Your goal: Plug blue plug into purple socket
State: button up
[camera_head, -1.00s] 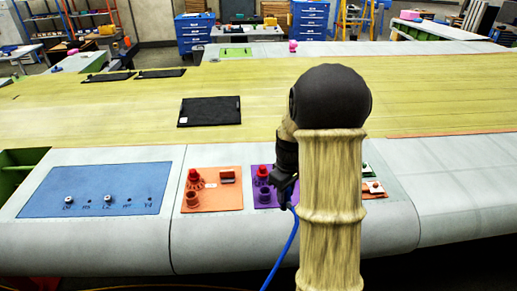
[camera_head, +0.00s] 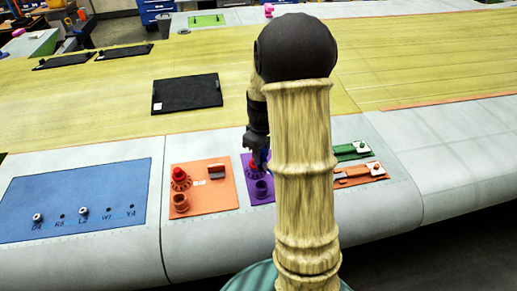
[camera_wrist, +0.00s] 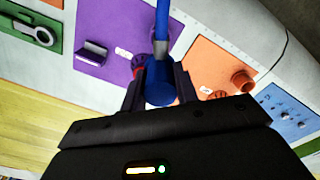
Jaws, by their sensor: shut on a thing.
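The blue plug (camera_wrist: 160,88) is between the two fingers of my gripper (camera_wrist: 160,92), which is shut on it, and its blue cable (camera_wrist: 163,25) runs up out of the wrist view. The purple panel (camera_wrist: 105,40) lies beneath. In the head view my gripper (camera_head: 258,155) is over the back part of the purple panel (camera_head: 248,159), close to its red knob (camera_head: 254,170). The purple socket (camera_head: 262,189) stands nearer the front edge, apart from my gripper. In the wrist view the plug and cable cover part of the socket's area.
An orange panel (camera_head: 218,190) with a red knob and an orange socket (camera_head: 181,203) lies left of the purple one. A blue panel (camera_head: 75,195) is farther left. Green (camera_head: 352,151) and orange latch plates (camera_head: 360,174) are on the right. A black plate (camera_head: 186,93) lies behind.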

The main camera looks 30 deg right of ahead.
aim_at(262, 170)
jog(key=shift+s+r, duration=0.1)
jog(key=shift+s, duration=0.1)
jog(key=shift+w+a+f+b, duration=0.1)
jog(key=shift+f+b, duration=0.75)
jog(key=shift+f, duration=0.25)
jog(key=shift+w+a+f+b, duration=0.1)
jog(key=shift+f+b, duration=0.7)
jog(key=shift+f, duration=0.3)
jog(key=shift+s+f+b, duration=0.2)
jog(key=shift+f+b, duration=0.4)
jog(key=shift+f, duration=0.05)
jog(key=shift+w+d+f+b, duration=0.2)
jog(key=shift+f+b, duration=0.25)
jog(key=shift+f, duration=0.3)
jog(key=shift+s, duration=0.2)
jog(key=shift+f, duration=0.1)
jog(key=shift+f+b, duration=1.2)
jog(key=shift+f, duration=0.6)
